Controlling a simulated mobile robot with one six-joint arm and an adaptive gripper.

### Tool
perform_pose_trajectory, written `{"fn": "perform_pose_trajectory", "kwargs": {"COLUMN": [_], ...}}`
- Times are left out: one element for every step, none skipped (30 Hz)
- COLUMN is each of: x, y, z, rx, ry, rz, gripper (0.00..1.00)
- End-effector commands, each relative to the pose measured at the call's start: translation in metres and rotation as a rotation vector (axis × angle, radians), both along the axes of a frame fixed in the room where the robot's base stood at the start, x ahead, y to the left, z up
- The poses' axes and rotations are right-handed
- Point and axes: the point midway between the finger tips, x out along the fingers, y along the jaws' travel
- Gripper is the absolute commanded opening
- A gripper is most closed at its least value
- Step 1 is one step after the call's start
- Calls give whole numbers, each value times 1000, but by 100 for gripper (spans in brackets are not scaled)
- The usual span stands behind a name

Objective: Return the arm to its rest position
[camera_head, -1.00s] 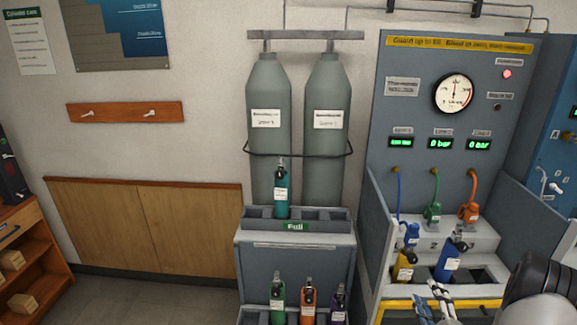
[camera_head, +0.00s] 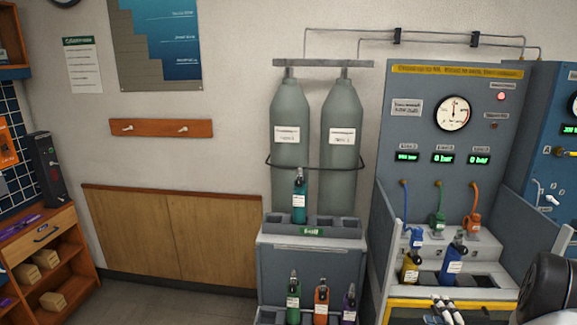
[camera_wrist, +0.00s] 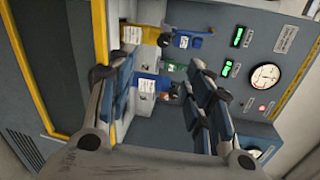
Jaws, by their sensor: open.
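My gripper (camera_head: 447,311) shows at the lower right of the head view, in front of the yellow-edged bench. In the wrist view my gripper (camera_wrist: 160,85) has its two padded fingers spread apart with nothing between them. Beyond the fingers a blue cylinder (camera_wrist: 146,84) stands in the bench. It shows in the head view as the blue cylinder (camera_head: 453,260), beside a yellow cylinder (camera_head: 411,265). The gripper is apart from both in the head view. My dark arm joint covers the bench's right end.
The test panel (camera_head: 420,135) has a gauge and green displays. Left of it a grey rack (camera_head: 310,262) holds a teal cylinder (camera_head: 299,195) on top and several cylinders below. A wooden shelf unit (camera_head: 55,255) stands at far left. Floor between shelf and rack is clear.

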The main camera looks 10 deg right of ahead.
Motion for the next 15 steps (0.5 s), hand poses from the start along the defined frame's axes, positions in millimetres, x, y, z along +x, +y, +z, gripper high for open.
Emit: {"fn": "perform_pose_trajectory", "kwargs": {"x": [7, 10, 14, 17, 20, 24, 26, 27, 28, 27, 25, 22, 18, 13, 6], "y": [5, 8, 12, 15, 19, 26, 31, 38, 47, 55, 63, 74, 83, 92, 105], "z": [12, 17, 24, 30, 36, 47, 55, 63, 76, 85, 93, 105, 113, 121, 132], "rx": [-53, -85, -131, -168, -207, -265, -311, -358, -423, -471, -518, -578, -619, -661, -713], "ry": [34, 59, 95, 122, 154, 196, 231, 270, 321, 360, 400, 450, 488, 524, 570], "rz": [13, 19, 29, 37, 45, 59, 70, 84, 103, 119, 137, 161, 180, 203, 233], "gripper": [47, 47, 47, 47, 47, 47, 47, 47, 47, 47, 47, 47, 47, 47, 47]}}
